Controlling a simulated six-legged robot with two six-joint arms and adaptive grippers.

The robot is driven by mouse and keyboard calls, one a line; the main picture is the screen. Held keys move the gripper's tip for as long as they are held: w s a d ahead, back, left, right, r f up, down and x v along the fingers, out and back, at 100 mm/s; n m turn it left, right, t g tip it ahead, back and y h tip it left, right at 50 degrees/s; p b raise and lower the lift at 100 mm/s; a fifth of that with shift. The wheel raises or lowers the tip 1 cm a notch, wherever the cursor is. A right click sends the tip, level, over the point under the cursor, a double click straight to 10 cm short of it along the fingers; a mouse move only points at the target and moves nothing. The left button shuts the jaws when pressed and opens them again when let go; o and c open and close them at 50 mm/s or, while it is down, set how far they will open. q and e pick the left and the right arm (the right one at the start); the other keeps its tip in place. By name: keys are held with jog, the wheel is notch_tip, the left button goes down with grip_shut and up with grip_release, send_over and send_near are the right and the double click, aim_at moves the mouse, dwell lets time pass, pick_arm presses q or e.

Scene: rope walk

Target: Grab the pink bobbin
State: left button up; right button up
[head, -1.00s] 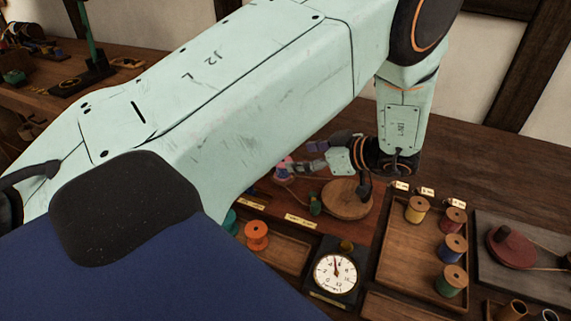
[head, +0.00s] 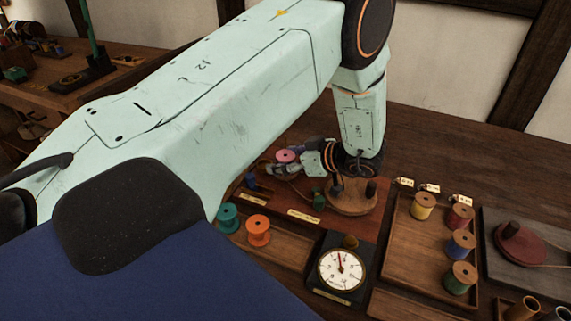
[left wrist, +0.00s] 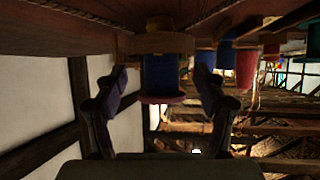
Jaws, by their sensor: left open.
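The pink bobbin (head: 286,156) stands at the back left of the workbench, and its pink top disc shows beside my left gripper (head: 279,166). The gripper's fingers point left and partly hide the bobbin's lower part. In the left wrist view the picture is upside down, and a bobbin with a blue body and a pinkish-red end disc (left wrist: 162,98) sits between the two open fingers (left wrist: 160,88). Gaps show on both sides of it, so the fingers look apart from it. My right gripper is not in view.
A round wooden block (head: 353,198) with dark pegs stands under my left wrist. Teal (head: 229,217) and orange (head: 258,230) bobbins stand in front, near a dial gauge (head: 342,270). A wooden tray (head: 403,262) holds several bobbins at right.

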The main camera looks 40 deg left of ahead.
pick_arm(q)
jog(key=shift+s+d+r, duration=0.1)
jog(key=shift+s+r, duration=0.05)
jog(key=shift+c, duration=1.1)
jog(key=c, duration=1)
